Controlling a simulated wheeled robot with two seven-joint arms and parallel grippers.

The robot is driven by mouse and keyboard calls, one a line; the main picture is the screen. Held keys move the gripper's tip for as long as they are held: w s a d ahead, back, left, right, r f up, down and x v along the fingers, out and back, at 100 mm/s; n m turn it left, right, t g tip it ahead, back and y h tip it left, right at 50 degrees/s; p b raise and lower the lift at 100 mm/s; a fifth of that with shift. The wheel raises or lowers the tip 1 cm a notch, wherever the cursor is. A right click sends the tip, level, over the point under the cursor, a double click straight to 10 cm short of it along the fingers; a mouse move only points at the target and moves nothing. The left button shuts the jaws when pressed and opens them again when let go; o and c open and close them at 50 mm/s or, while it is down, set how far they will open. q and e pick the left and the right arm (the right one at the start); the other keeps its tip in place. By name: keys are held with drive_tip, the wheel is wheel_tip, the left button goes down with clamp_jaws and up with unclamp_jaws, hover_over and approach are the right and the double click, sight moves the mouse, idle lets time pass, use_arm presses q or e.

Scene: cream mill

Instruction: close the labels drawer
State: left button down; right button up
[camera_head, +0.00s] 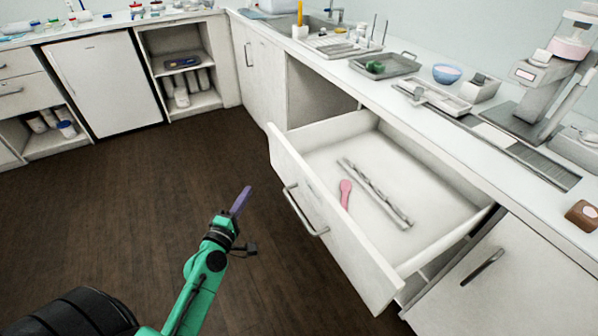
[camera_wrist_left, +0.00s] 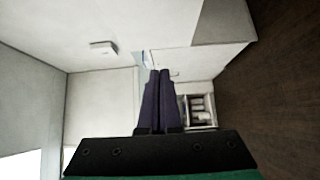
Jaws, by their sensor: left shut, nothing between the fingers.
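The labels drawer (camera_head: 330,227) is a white drawer pulled far out of the counter, with a metal bar handle (camera_head: 303,211) on its front. Inside it lie a pink tool (camera_head: 345,193) and a grey metal strip (camera_head: 375,192). My left gripper (camera_head: 241,199) has purple fingers and is over the floor to the left of the drawer front, apart from the handle. In the left wrist view its fingers (camera_wrist_left: 159,100) are together with nothing between them. My right gripper is not in view.
The counter above holds a grey tray (camera_head: 385,66), a blue bowl (camera_head: 447,73) and a machine (camera_head: 548,85). Another cabinet with a handle (camera_head: 482,267) is right of the drawer. The dark wooden floor to the left is clear.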

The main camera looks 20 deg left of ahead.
use_arm(q)
drive_tip(key=p, duration=0.2)
approach(278, 158)
drive_tip(key=w+a, duration=0.2)
drive_tip(key=a, duration=0.1)
drive_tip(key=w, duration=0.1)
drive_tip(key=w+d, duration=0.1)
drive_tip(key=w, duration=0.1)
drive_tip(key=shift+w+d, duration=0.25)
drive_tip(key=shift+d, duration=0.15)
drive_tip(key=shift+w+d, duration=0.25)
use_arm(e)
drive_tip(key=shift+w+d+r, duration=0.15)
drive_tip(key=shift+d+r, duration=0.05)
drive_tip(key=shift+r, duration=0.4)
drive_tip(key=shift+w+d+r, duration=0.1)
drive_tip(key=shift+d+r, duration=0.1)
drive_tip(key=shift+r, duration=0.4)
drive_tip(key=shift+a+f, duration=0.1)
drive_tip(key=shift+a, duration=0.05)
